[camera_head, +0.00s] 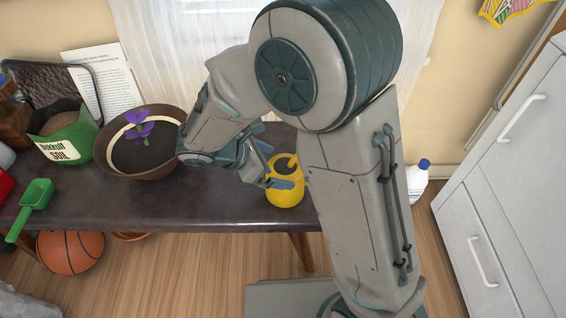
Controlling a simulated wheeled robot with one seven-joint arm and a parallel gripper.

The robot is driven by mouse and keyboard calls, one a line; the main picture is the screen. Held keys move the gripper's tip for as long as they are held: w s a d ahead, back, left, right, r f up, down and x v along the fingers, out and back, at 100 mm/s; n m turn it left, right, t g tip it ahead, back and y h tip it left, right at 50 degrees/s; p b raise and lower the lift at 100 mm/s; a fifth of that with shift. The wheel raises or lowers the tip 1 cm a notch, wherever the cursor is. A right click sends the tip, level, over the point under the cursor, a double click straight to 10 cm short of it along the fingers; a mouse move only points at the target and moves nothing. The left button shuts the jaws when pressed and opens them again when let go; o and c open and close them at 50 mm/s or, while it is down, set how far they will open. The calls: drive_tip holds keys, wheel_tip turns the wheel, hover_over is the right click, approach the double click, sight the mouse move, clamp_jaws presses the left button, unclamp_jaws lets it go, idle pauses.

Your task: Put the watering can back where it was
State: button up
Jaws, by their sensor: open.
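The yellow watering can (287,197) stands upright on the dark table, near its front edge and right of the plant pot. It is partly covered by my gripper, and its right side is close to my arm's column in the picture. My gripper (273,171) is at the can's upper left side, with its fingers apart. One finger overlaps the can in the picture; I cannot tell whether it touches.
The dark table (190,205) holds a brown pot (168,167) with a purple flower, a green soil bag (70,140) and a green scoop (37,195). A basketball (70,252) lies below. White drawers (500,180) stand right. The table front between pot and can is clear.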

drive_tip(key=p+v, duration=0.3)
drive_tip(key=v, duration=0.5)
drive_tip(key=s+d+r+m+y, duration=0.1)
drive_tip(key=s+d+m+y, duration=0.2)
drive_tip(key=d+m, duration=0.3)
drive_tip(key=s+d+r+m+g+y, duration=0.1)
drive_tip(key=s+d+r+m+y, duration=0.1)
drive_tip(key=d+m, duration=0.5)
drive_tip(key=s+d+r+m+g+y, duration=0.1)
drive_tip(key=s+d+m+y, duration=0.2)
drive_tip(key=d+m, duration=0.3)
drive_tip(key=s+m, duration=0.1)
drive_tip(key=m, duration=0.2)
drive_tip(key=shift+d+r+y, duration=0.25)
drive_tip(key=shift+d+y, duration=0.05)
drive_tip(key=shift+s, duration=0.1)
wheel_tip(320, 180, up, 32)
drive_tip(key=t+p, duration=0.1)
drive_tip(key=p, duration=2.8)
drive_tip(key=shift+d+r+t, duration=0.2)
drive_tip(key=shift+t, duration=0.1)
